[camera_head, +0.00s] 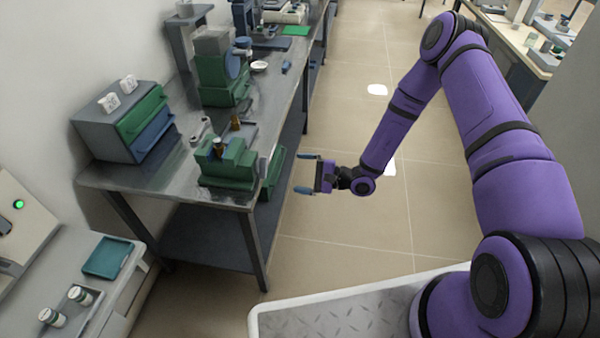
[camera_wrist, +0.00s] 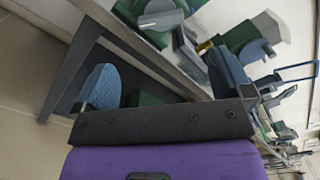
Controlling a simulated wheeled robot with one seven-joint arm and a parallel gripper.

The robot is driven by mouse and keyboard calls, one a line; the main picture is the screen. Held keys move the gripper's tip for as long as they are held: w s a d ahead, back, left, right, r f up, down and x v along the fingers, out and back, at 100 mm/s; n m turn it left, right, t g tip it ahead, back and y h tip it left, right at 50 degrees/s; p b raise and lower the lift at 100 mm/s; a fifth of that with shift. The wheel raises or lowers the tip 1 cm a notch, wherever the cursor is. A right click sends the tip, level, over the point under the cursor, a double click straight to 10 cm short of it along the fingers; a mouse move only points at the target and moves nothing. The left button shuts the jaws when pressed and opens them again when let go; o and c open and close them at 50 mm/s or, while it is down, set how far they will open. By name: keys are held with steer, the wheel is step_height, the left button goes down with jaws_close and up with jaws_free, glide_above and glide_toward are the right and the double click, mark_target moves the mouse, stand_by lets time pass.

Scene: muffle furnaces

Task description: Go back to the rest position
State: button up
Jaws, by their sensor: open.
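My gripper (camera_head: 305,173) hangs over the floor beside the right edge of the lab bench, with its two fingers apart and nothing between them. My purple arm reaches to it from the right of the head view. In the wrist view, a blue fingertip (camera_wrist: 101,87) shows at the left and a second blue finger (camera_wrist: 228,73) shows at the right. The green machine (camera_head: 228,163) on the bench corner is left of my gripper, with a green panel (camera_head: 274,172) at its right side. The gripper looks apart from both.
The metal bench (camera_head: 268,105) runs away along the left, with a drawer box (camera_head: 128,120) and another green device (camera_head: 222,75) on it. A lower bench (camera_head: 75,270) with jars stands at the front left. Open tiled floor (camera_head: 335,120) lies right of the bench.

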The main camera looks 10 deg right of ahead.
steer(key=s+d+r+n+g+h, duration=0.1)
steer(key=s+r+n+g+h, duration=0.15)
steer(key=r, duration=0.65)
steer(key=s+d+r+n+g+h, duration=0.2)
steer(key=s+r+n+g, duration=0.15)
steer(key=r, duration=0.55)
steer(key=s+d+r+n+g+h, duration=0.1)
steer(key=s+r+n+g+h, duration=0.2)
steer(key=r, duration=0.7)
steer(key=s+d+r+n+t+h, duration=0.1)
steer(key=s+d+r+t+h, duration=0.3)
steer(key=s+d+r, duration=0.3)
steer(key=s+d+r+t+h, duration=0.4)
steer(key=s+d+r, duration=0.3)
steer(key=s+r, duration=0.4)
steer(key=s+h, duration=0.1)
steer(key=s, duration=0.2)
steer(key=shift+d+r+n, duration=0.2)
steer(key=shift+r+n, duration=0.1)
steer(key=shift+n, duration=0.1)
steer(key=shift+s+h, duration=0.1)
steer(key=shift+h, duration=0.15)
